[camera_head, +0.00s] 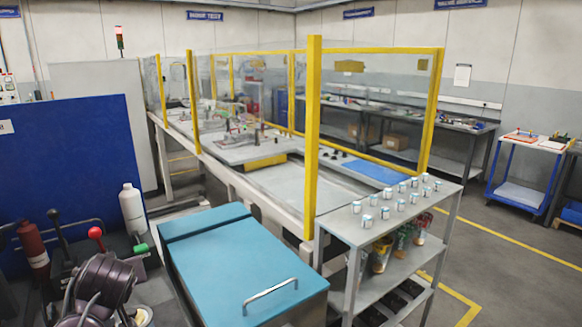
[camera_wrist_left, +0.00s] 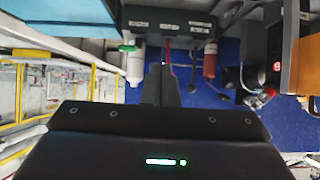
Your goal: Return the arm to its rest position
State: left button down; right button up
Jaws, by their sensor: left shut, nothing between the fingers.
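My left gripper (camera_wrist_left: 166,70) shows in the left wrist view as a dark bar standing out from a wide black wrist body with a small green light. Its fingers are together and nothing shows between them. I cannot make out the left gripper in the head view. My right gripper is in neither view.
In the head view, a white bottle (camera_head: 132,208), a red cylinder (camera_head: 33,248) and a red-knobbed lever (camera_head: 96,233) crowd the lower left before a blue panel (camera_head: 70,150). A teal-lidded box (camera_head: 230,262) is at front centre. A shelf cart (camera_head: 340,222) with small cans stands right.

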pick_arm(q)
jog(key=s+d+f+m+g+h, duration=0.6)
jog(key=s+d+f+m, duration=0.4)
jog(key=s+d+f, duration=1.1)
jog(key=s+a+f+h, duration=0.1)
jog(key=s+f, duration=0.1)
jog(key=f, duration=1.4)
jog(key=s+f, duration=0.2)
jog(key=f, duration=1.3)
jog(key=s+a+f, duration=0.2)
jog(key=s+f, duration=0.6)
jog(key=s, duration=0.1)
jog(key=s+a+f+g, duration=0.1)
jog(key=s+f, duration=0.7)
jog(key=s, duration=0.1)
jog(key=shift+s+a+f+g, duration=0.2)
jog(key=shift+s+a+g, duration=0.1)
jog(key=shift+s+a, duration=0.1)
